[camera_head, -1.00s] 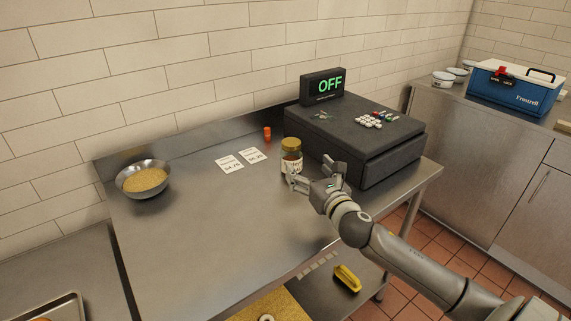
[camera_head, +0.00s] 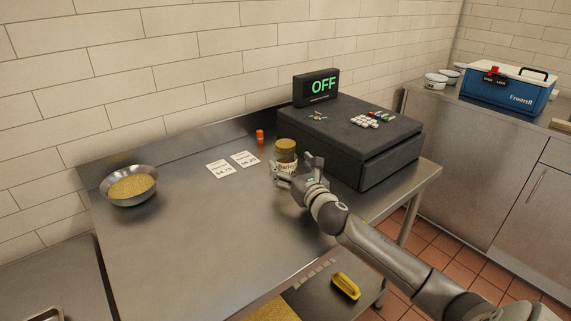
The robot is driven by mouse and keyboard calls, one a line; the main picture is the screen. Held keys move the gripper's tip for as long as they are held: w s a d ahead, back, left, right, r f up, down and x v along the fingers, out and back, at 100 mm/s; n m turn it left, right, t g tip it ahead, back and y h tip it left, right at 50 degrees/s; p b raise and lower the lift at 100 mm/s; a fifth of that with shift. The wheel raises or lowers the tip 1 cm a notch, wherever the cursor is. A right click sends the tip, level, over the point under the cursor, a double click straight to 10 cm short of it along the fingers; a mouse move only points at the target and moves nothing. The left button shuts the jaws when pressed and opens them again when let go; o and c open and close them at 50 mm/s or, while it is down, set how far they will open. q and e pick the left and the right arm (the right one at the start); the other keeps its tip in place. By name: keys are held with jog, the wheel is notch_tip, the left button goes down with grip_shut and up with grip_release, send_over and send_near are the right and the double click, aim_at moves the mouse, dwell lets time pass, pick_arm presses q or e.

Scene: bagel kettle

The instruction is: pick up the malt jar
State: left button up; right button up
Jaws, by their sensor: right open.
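The malt jar (camera_head: 286,151) is a glass jar with a gold-brown lid and a pale label. It stands upright on the steel table (camera_head: 190,235), just left of the black cash register. My right gripper (camera_head: 293,172) is open at the jar's near side, with one finger in front of its lower left and the other to its right. The fingers hide part of the label and the jar's base. I cannot tell whether they touch the glass. My left gripper is not in view.
A bowl of grain (camera_head: 130,186) is at far left. The table's middle is clear.

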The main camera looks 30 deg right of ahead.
aim_at(290, 162)
jog(key=shift+w+d+r, duration=0.1)
jog(key=shift+w+d, duration=0.05)
jog(key=shift+w, duration=0.2)
jog(key=shift+w+d, duration=0.25)
jog(key=shift+w, duration=0.8)
jog(key=shift+w+d, duration=0.25)
jog(key=shift+w, duration=0.8)
jog(key=c, duration=1.2)
jog(key=shift+c, duration=1.2)
jog(key=shift+r+p, duration=0.1)
jog(key=shift+p, duration=0.2)
